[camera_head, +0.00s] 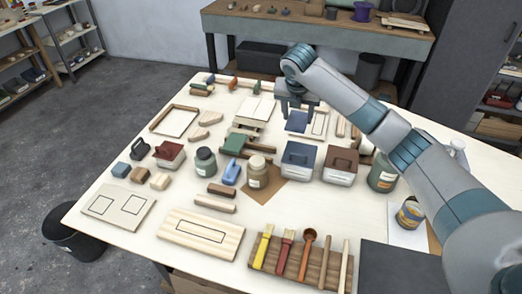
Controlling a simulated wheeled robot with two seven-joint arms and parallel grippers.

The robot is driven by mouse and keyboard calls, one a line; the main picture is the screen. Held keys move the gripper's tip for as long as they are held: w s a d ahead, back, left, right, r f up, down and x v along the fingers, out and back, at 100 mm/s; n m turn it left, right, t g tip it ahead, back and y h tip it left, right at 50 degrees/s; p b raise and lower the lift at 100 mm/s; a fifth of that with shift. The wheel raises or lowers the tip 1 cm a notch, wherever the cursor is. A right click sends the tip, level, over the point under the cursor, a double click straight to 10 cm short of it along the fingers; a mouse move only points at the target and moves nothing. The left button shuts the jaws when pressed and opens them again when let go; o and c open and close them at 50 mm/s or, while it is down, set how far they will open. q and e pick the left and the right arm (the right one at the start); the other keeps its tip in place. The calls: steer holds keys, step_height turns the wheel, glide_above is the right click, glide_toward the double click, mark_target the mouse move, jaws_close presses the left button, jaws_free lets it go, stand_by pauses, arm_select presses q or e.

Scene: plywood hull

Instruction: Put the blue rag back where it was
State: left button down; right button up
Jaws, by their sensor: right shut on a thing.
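The blue rag (298,123) shows as a flat dark-blue square at the back middle of the white table, just below my right gripper. My right gripper (296,112) comes in from the right over the table, points down and is shut on the blue rag. Its fingertips are small and partly hidden, so I cannot tell whether the rag touches the tabletop. My left gripper is not in view.
The white table (75,215) is crowded. Next to the rag lies a wooden frame (320,124); a pale wooden stack (255,110) is to its left. In front stand a blue-lidded box (298,161), a brown-lidded box (340,165) and a green jar (382,173). A brush rack (263,266) is at the front.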

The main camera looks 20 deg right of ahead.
steer(key=shift+a, duration=0.15)
steer(key=shift+w+a+f, duration=0.1)
steer(key=shift+a+f, duration=0.1)
steer(key=shift+a, duration=0.05)
steer(key=w+a+f+p, duration=0.3)
steer(key=a+f+p, duration=0.2)
steer(key=a, duration=0.5)
steer(key=shift+a+f, duration=0.25)
steer(key=shift+f, duration=0.6)
step_height(320, 180, down, 3)
steer(key=shift+r+p, duration=0.1)
steer(key=shift+p, duration=1.1)
steer(key=shift+f, duration=0.6)
steer(key=shift+f, duration=0.6)
